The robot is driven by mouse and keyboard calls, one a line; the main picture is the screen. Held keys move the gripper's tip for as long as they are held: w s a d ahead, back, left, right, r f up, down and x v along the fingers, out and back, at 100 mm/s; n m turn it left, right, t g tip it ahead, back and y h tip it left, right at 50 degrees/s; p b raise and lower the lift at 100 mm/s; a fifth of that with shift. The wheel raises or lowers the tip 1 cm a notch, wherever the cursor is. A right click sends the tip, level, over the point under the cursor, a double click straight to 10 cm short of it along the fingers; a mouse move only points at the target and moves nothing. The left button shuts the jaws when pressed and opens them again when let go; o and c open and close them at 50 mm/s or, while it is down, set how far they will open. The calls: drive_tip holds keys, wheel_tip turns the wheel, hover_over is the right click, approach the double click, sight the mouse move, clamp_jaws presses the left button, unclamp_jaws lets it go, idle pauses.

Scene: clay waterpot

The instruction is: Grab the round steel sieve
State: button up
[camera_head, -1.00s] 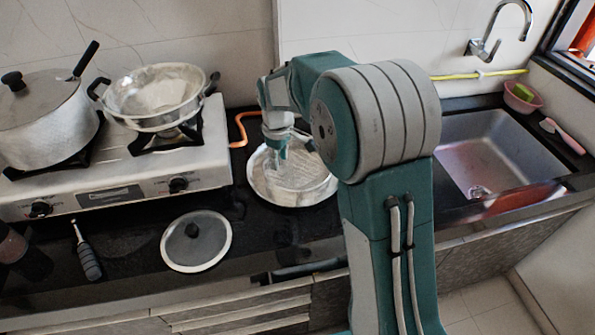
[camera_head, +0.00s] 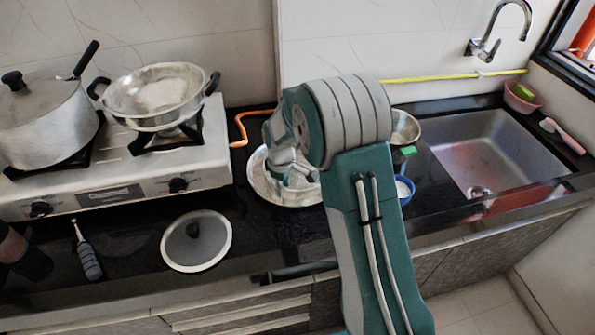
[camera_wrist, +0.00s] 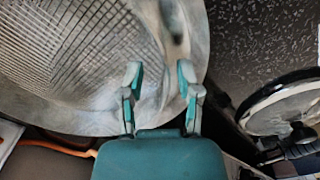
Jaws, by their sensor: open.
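The round steel sieve (camera_head: 262,188) lies on the black counter between the stove and the sink, partly hidden by my arm in the head view. In the wrist view its fine mesh (camera_wrist: 60,50) and wide shiny rim fill the upper left. My gripper (camera_wrist: 158,82) is open and empty, with its two fingers apart over the sieve's rim. In the head view my gripper (camera_head: 296,174) is low over the sieve, and its fingertips are hard to make out. I cannot tell whether the fingers touch the rim.
A gas stove (camera_head: 120,185) at left bears a lidded pot (camera_head: 42,125) and a two-handled steel pan (camera_head: 155,95). A glass lid (camera_head: 196,242) lies in front. A blue cup (camera_head: 404,190) and steel bowl (camera_head: 404,128) stand right, beside the sink (camera_head: 490,150). An orange hose (camera_head: 240,128) runs behind.

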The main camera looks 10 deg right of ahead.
drive_tip(key=shift+f, duration=0.25)
clamp_jaws()
drive_tip(key=shift+r, duration=0.1)
wheel_tip(320, 180, up, 3)
drive_tip(key=shift+r, duration=0.2)
drive_tip(key=s+d+r, duration=0.4)
drive_tip(key=s+r, duration=0.5)
drive_tip(key=s, duration=0.4)
drive_tip(key=shift+s+d+r, duration=0.15)
drive_tip(key=shift+d+r, duration=0.05)
drive_tip(key=shift+r, duration=0.1)
